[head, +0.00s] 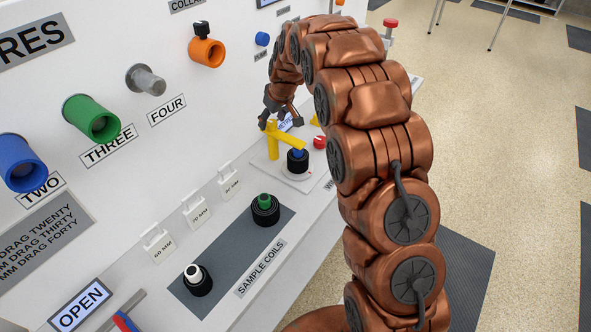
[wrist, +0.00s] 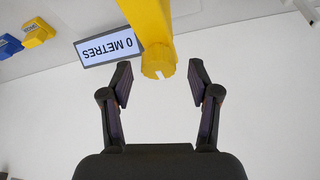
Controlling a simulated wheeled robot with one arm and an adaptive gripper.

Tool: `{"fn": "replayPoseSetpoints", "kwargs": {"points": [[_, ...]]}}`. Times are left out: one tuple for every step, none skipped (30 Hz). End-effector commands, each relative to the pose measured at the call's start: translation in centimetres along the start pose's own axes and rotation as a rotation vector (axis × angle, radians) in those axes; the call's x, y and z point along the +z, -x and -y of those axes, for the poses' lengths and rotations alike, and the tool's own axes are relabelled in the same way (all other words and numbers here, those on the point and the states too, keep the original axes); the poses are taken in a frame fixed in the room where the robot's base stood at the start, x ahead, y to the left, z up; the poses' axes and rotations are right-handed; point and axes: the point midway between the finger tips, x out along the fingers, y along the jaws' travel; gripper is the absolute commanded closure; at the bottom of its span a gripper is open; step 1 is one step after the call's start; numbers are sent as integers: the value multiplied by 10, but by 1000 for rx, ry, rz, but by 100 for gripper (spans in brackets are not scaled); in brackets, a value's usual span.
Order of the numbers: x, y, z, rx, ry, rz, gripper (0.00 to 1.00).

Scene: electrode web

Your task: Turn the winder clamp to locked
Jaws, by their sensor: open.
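A yellow post with a yellow arm (head: 286,138) stands on the winder plate on the bench in the head view. The arm reaches over a black coil (head: 297,161) with a blue core. A red knob (head: 319,142) sits just right of it. No readable label shows which part is the clamp. My gripper (head: 280,113) is close to the top of the yellow post. In the wrist view my gripper (wrist: 160,82) is open and empty. The notched end of a yellow part (wrist: 158,62) shows between and just beyond its fingertips. I cannot tell whether they touch.
A "0 METRES" display (wrist: 108,46) is beside the yellow part. Sample coils with green (head: 264,207) and white (head: 198,279) cores lie on a grey mat at the front. Coloured spools, including an orange one (head: 207,52), stick out from the wall panel.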

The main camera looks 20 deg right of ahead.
Motion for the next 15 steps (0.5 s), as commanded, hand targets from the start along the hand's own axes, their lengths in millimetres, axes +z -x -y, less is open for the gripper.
{"fn": "replayPoseSetpoints", "kwargs": {"points": [[0,4,-1,2,0,-6,39],[0,8,-1,2,0,-5,39],[1,13,-1,1,1,-3,39],[1,16,-1,1,1,-3,39],[1,21,0,1,1,-3,39],[0,27,0,1,1,-4,39],[0,31,0,2,1,-6,39],[0,36,0,2,2,-7,39],[0,42,0,1,2,-6,39],[0,46,1,0,2,-5,39],[1,49,1,-1,2,-4,39],[1,55,1,-1,3,-3,39],[0,58,1,-1,3,-4,39],[0,62,0,0,3,-4,39],[0,68,0,0,3,-4,39]]}}
